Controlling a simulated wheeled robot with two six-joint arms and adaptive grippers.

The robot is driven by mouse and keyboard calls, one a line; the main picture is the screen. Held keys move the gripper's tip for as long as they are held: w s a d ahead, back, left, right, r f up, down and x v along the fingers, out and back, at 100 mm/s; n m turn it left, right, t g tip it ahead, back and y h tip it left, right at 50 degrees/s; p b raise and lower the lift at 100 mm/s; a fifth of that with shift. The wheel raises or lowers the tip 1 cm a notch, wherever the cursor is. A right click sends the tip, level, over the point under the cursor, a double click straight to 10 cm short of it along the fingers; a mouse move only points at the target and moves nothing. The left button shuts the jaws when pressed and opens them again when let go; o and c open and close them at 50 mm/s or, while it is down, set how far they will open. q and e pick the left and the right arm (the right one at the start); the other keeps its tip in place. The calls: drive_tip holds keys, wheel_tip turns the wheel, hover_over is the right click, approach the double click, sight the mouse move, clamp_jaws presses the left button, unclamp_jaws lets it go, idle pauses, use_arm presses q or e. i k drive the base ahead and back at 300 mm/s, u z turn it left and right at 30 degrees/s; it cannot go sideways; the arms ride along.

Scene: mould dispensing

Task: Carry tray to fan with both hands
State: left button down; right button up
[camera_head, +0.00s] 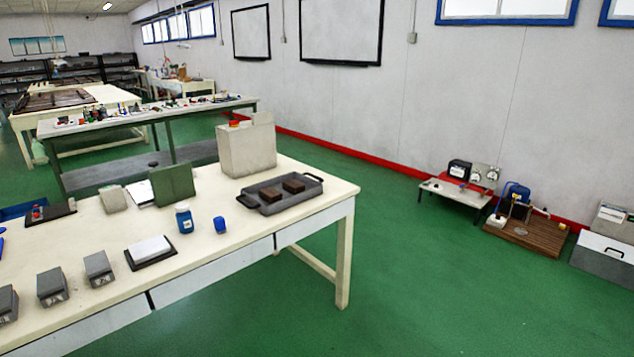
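A dark grey tray (251,203) with a handle at each end lies flat near the right end of the cream-topped table. Two brown blocks, a left one (271,195) and a right one (293,187), sit inside it. The tray stands in front of a large light grey box-shaped block. Nothing I can clearly identify as a fan shows; a blue device on a wooden platform by the wall is too small to name. Neither of my grippers is in view.
The cream table (215,259) also carries a blue-labelled bottle (184,219), a blue cup-like item (220,225), a white pad and several grey blocks. Green floor (430,280) is open to its right. A low bench (455,191) and wooden platform (527,236) stand along the wall.

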sight(251, 194)
drive_tip(key=z, duration=0.6)
drive_tip(key=i, duration=1.2)
drive_tip(key=z, duration=0.5)
drive_tip(key=i, duration=1.3)
drive_tip(key=u, duration=0.65)
drive_tip(key=i, duration=0.8)
drive_tip(key=u, duration=0.8)
